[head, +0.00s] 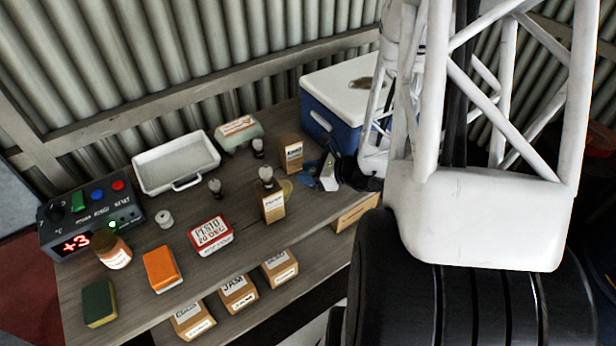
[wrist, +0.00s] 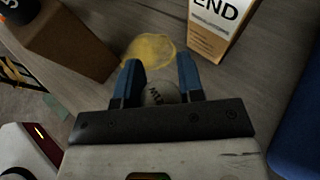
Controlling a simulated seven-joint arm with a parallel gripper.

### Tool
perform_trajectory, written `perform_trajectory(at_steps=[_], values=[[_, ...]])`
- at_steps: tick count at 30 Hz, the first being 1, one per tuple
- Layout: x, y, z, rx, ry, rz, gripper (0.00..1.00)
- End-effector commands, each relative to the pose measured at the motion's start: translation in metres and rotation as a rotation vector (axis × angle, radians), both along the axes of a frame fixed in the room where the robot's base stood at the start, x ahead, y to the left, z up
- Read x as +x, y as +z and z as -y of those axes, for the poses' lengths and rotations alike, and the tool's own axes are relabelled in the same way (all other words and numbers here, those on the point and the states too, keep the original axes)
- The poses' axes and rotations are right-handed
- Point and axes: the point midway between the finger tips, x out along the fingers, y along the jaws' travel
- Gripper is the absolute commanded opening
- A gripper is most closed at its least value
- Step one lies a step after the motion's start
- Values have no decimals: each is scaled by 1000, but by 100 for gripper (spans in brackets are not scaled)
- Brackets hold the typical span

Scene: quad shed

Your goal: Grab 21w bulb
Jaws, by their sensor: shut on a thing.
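My gripper (wrist: 160,66) has blue fingers closed on a pale, rounded bulb (wrist: 160,94), seen in the wrist view. Dark print on it seems to include a W; the full marking is hard to read, and the bulb's lower part is hidden by the gripper body. In the head view my gripper (head: 311,175) is low over the bench's right part, beside a brown box, and the held bulb cannot be made out. Other bulbs stand on the bench: one at the left (head: 215,187), one behind it (head: 258,147), and one by a labelled box (head: 266,172).
A yellow disc (wrist: 150,50) lies just beyond my fingertips. A box marked "END" (wrist: 212,28) and a brown box (wrist: 62,40) flank it. A blue cooler (head: 335,95) stands behind; a white tray (head: 176,163) and a pesto tin (head: 211,235) are further left.

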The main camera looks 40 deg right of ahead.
Motion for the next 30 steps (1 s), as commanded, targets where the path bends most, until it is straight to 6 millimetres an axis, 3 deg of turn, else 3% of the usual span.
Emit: perform_trajectory(at_steps=[5,21,30], values=[[-15,12,-6,0,-2,0,12],[-114,22,-43,-1,-3,1,12],[-142,24,-54,0,-2,0,11]])
